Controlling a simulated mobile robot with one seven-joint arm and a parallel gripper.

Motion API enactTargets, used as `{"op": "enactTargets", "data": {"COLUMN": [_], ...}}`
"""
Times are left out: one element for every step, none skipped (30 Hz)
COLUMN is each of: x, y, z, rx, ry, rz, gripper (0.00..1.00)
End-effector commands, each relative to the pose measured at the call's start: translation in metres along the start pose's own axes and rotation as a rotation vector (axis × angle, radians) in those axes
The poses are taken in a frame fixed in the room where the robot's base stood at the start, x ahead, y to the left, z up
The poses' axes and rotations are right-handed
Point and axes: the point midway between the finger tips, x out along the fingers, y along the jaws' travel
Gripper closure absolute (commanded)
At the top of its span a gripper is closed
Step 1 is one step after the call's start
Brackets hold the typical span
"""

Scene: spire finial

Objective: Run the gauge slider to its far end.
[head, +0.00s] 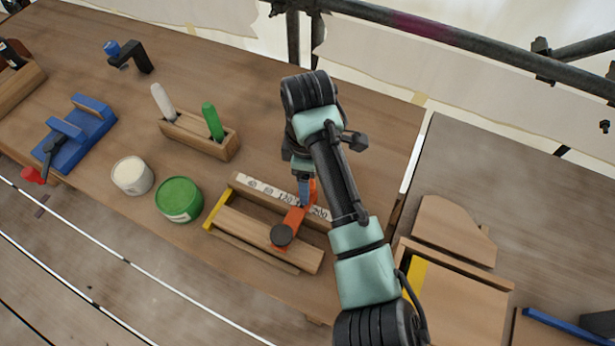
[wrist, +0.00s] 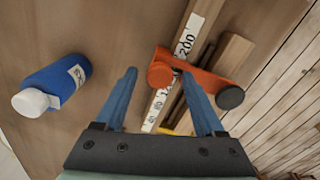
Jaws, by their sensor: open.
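The gauge slider (head: 291,226) is an orange bar with a dark round knob (head: 282,235), set across a wooden gauge (head: 240,226) with a white number strip (head: 262,189). It sits between the 120 and 200 marks, nearer the 200 end than the yellow end. In the wrist view the slider (wrist: 208,79) has a round orange post (wrist: 160,75) at its left end. My gripper (wrist: 159,72) is open, its blue fingers on either side of that post in the picture. The right fingertip overlaps the bar; I cannot tell whether it touches. My arm partly hides the gauge's right end.
A blue bottle (wrist: 54,83) with a white cap lies left of my fingers. A green tin (head: 179,199), a white tin (head: 132,176) and a wooden holder (head: 200,136) stand left of the gauge. Wooden pieces (head: 453,232) lie right of my arm. Scaffold pipes (head: 430,27) cross the back.

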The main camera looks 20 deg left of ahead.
Motion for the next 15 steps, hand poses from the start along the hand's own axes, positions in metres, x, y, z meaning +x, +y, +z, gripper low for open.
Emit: {"op": "enactTargets", "data": {"x": [0.0015,0.0019,0.0022,0.0023,0.0023,0.0022,0.0022,0.0022,0.0021,0.0021,0.0021,0.002,0.002,0.002,0.0019], "y": [0.0,0.0,0.0001,0.0001,0.0001,0.0,0.0,0.0,0.0,0.0,0.0,0.0,0.0,0.0,0.0], "z": [0.0002,0.0002,0.0001,0.0001,0.0001,0.0001,0.0001,0.0001,0.0001,0.0001,0.0001,0.0,0.0,0.0,0.0], "rx": [0.0,0.0,0.0,0.0,0.0,0.0,0.0,0.001,0.001,0.001,0.001,0.001,0.001,0.001,0.001], "ry": [0.0,0.0,0.0,0.0,0.0,0.0,0.0,0.0,0.0,0.0,0.001,0.0,0.001,0.001,0.001], "rz": [0.0,0.0,0.001,0.001,0.001,0.001,0.001,0.0,0.0,0.0,0.0,0.0,0.0,0.0,0.0], "gripper": [0.29,0.29,0.29,0.29,0.29,0.29,0.29,0.29,0.33,0.38,0.43,0.51,0.56,0.61,0.69]}}
